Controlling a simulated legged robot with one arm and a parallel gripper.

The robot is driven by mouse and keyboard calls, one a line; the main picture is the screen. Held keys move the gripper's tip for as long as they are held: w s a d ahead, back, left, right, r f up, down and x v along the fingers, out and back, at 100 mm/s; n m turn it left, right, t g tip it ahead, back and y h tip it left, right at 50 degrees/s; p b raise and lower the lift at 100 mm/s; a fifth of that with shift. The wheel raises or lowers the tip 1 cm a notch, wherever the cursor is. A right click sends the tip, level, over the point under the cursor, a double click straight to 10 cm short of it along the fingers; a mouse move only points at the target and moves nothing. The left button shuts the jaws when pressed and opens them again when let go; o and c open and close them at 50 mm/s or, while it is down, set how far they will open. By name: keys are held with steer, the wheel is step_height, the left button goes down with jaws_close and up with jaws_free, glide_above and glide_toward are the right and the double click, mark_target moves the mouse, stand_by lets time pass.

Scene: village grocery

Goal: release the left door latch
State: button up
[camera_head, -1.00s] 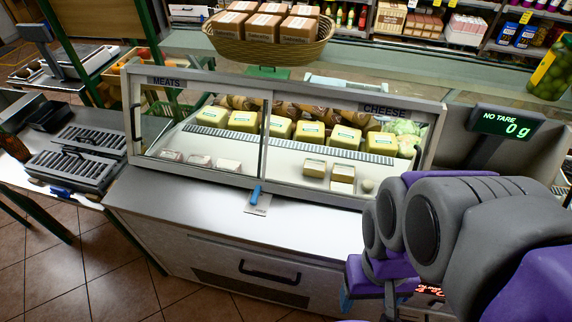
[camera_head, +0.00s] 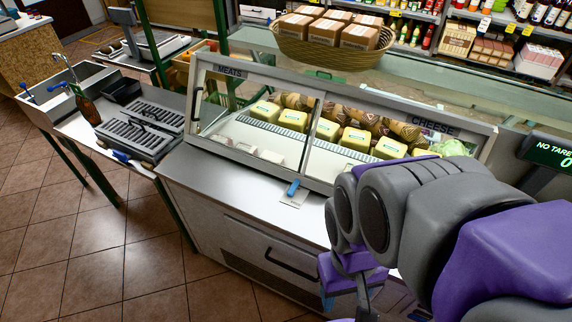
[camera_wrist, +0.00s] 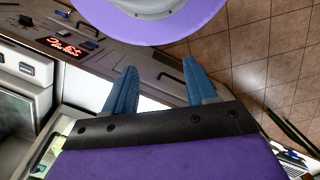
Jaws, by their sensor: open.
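The glass display case (camera_head: 345,93) has a left sliding door (camera_head: 255,125) under the MEATS label, with a dark vertical handle (camera_head: 197,105) at its left end. A small blue lever (camera_head: 293,187) on a pale plate sits at the foot of the case, near where the panes meet; it looks like the latch. My gripper (camera_wrist: 160,88) shows two blue fingers spread apart with nothing between them. In the head view, it is low, right of and nearer than the blue lever, and mostly hidden by my arm. The lever is not clear in the wrist view.
A steel counter (camera_head: 235,180) runs in front of the case, above a drawer with a dark handle (camera_head: 287,264). A slicer-like grey rack (camera_head: 140,130) stands on the left table. A basket of boxes (camera_head: 325,52) sits above the case. Tiled floor (camera_head: 120,240) is clear at the front left.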

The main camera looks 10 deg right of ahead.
steer(key=shift+n+h, duration=0.5)
steer(key=shift+n, duration=0.3)
steer(key=w+r, duration=0.1)
steer(key=w, duration=0.3)
steer(key=w+d+r+p, duration=0.1)
steer(key=w+r, duration=0.1)
steer(key=w, duration=0.2)
steer(key=w+r, duration=0.2)
steer(key=w, duration=0.2)
steer(key=shift+w+d, duration=0.4)
jaws_close()
steer(key=w+n+h+p, duration=0.2)
steer(key=w+n, duration=0.1)
steer(key=w, duration=1.5)
steer(key=w+a+f+n+p, duration=0.1)
steer(key=w+a+f, duration=0.15)
steer(key=w, duration=0.35)
steer(key=w+a+f+n+p, duration=0.1)
steer(key=w+f+n, duration=0.15)
steer(key=w, duration=0.45)
steer(key=w+a+f+n, duration=0.1)
steer(key=w+a+f, duration=0.2)
steer(key=f, duration=0.2)
steer(key=w+a+f+n+p, duration=0.1)
steer(key=w+a+f, duration=0.2)
steer(key=f, duration=0.3)
steer(key=shift+w+a+g+h, duration=0.2)
steer(key=shift+w+g+h, duration=0.1)
steer(key=shift+g, duration=0.1)
steer(key=shift+n, duration=0.25)
